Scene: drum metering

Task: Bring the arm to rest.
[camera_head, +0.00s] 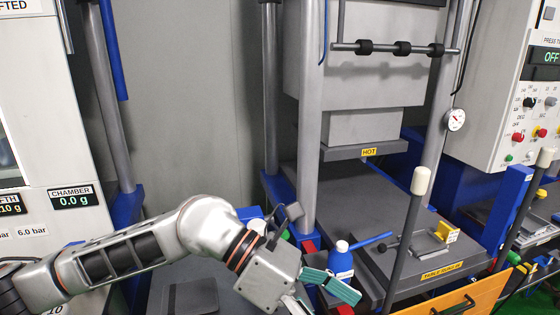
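My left arm (125,255) reaches in from the left, over the grey bench in front of the press. Its gripper (335,286) is at the bottom centre, with teal finger parts pointing right. My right gripper is out of view.
The press plate marked HOT (368,152) hangs above the grey lower bed. A lever with a white knob (421,180) rises to the right of the gripper. A control panel (525,90) stands far right.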

